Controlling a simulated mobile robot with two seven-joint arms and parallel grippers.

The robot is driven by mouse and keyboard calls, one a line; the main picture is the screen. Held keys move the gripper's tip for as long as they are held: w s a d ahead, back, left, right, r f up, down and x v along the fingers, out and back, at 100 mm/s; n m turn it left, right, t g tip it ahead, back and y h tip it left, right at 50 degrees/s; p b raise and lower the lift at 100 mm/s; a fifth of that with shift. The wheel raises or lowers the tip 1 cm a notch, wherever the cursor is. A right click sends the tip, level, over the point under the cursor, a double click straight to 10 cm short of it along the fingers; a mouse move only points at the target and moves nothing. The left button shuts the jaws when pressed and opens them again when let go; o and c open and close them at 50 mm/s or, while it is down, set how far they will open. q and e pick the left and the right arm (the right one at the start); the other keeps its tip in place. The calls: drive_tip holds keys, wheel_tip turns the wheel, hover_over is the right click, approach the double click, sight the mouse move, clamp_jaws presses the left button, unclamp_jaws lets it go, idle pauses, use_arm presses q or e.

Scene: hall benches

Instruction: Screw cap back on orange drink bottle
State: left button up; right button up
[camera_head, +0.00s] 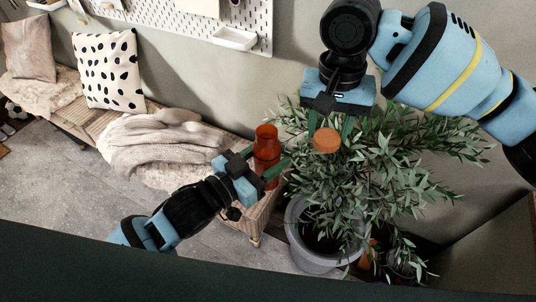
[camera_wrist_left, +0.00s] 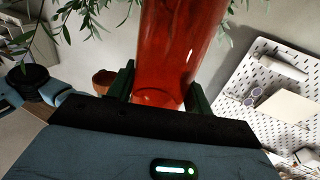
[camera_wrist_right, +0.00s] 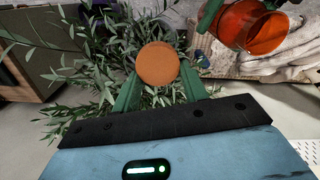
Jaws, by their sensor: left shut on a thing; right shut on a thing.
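The orange bottle (camera_head: 266,148) is see-through, stands roughly upright in the head view and has no cap on its top. My left gripper (camera_head: 271,172) is shut on its lower part; the bottle also fills the middle of the left wrist view (camera_wrist_left: 175,50). The round orange cap (camera_head: 326,140) is held between the fingertips of my right gripper (camera_head: 336,132), to the right of the bottle and apart from it. In the right wrist view the cap (camera_wrist_right: 157,63) shows its flat face, and the bottle (camera_wrist_right: 252,27) is at upper right.
A leafy plant in a grey pot (camera_head: 312,250) stands behind and below my right gripper. A bench with a knitted blanket (camera_head: 160,150) and a spotted cushion (camera_head: 109,70) runs along the wall at left. A white pegboard (camera_head: 215,25) hangs above it.

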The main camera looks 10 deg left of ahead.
wheel_tip(320, 180, up, 8)
hover_over(269, 127)
drive_tip(key=shift+a+m, duration=0.1)
drive_tip(key=shift+m, duration=0.2)
drive_tip(key=shift+f, duration=0.15)
drive_tip(key=shift+s+f, duration=0.1)
drive_tip(key=shift+f, duration=1.8)
drive_tip(key=shift+f, duration=0.9)
drive_tip(key=shift+f, duration=0.55)
